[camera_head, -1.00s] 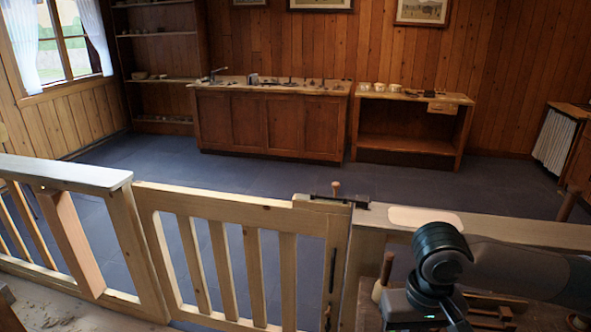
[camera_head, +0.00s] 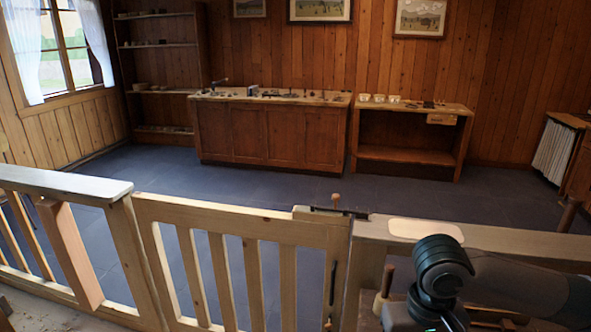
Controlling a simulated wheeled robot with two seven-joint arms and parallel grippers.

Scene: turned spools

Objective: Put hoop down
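No hoop can be made out in the head view. A wooden gate (camera_head: 240,224) with upright slats stands in front of me. A dark latch with a small wooden peg (camera_head: 336,199) sits on top of the gate's right end. My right arm (camera_head: 443,270) comes in from the right, in front of the rail right of the gate; its gripper is below the picture's edge. My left arm and gripper are not in view.
A light railing (camera_head: 62,183) continues left of the gate, and a rail with a pale oval plate (camera_head: 425,231) continues right. Beyond lies open dark floor (camera_head: 240,190). A cabinet (camera_head: 270,130) and a shelf table (camera_head: 411,140) stand along the back wall.

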